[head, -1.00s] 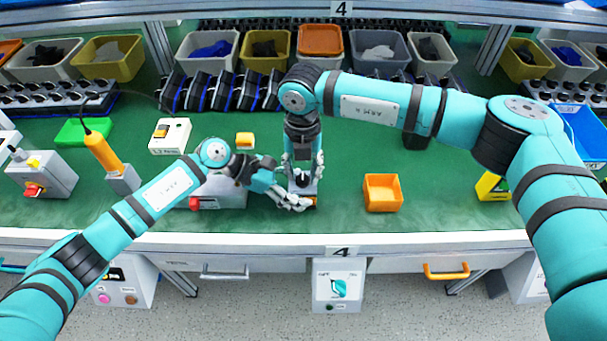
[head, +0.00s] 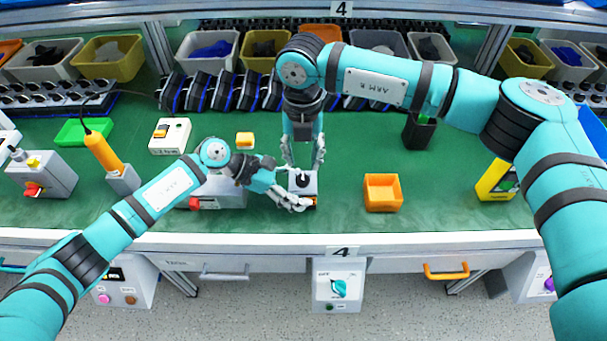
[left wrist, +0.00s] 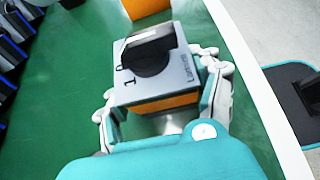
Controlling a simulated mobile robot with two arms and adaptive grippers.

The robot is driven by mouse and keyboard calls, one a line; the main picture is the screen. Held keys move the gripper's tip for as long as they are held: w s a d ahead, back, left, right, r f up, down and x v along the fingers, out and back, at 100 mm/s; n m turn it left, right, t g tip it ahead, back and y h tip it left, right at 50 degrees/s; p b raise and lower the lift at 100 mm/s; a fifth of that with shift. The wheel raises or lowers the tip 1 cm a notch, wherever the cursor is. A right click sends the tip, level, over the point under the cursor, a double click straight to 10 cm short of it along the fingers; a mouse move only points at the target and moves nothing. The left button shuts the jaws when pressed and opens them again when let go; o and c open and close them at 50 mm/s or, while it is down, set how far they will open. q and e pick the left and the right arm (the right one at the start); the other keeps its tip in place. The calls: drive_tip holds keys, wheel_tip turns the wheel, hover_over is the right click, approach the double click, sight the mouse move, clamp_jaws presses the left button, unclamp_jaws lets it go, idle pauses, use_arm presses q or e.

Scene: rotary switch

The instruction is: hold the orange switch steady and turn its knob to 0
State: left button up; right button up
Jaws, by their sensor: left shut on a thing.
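The switch (head: 309,187) stands near the front edge of the table. In the left wrist view it has a grey top (left wrist: 181,80), an orange body (left wrist: 165,104) and a black round knob (left wrist: 150,55) with a raised ridge. The marks 0 and 1 show beside the knob; the ridge's end appears closer to 0, but its exact setting is hard to tell. My left gripper (head: 298,200) is shut on the switch's body, a finger on each side (left wrist: 163,108). My right gripper (head: 304,164) is open and empty, just above and behind the knob.
An orange bin (head: 382,207) stands to the right of the switch. A grey box with a red knob (head: 204,203) is to the left, partly under my left arm. A small yellow block (head: 245,140) lies behind. Green table is free between switch and bin.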

use_arm(q)
drive_tip(key=o, duration=1.3)
drive_tip(key=shift+o, duration=0.2)
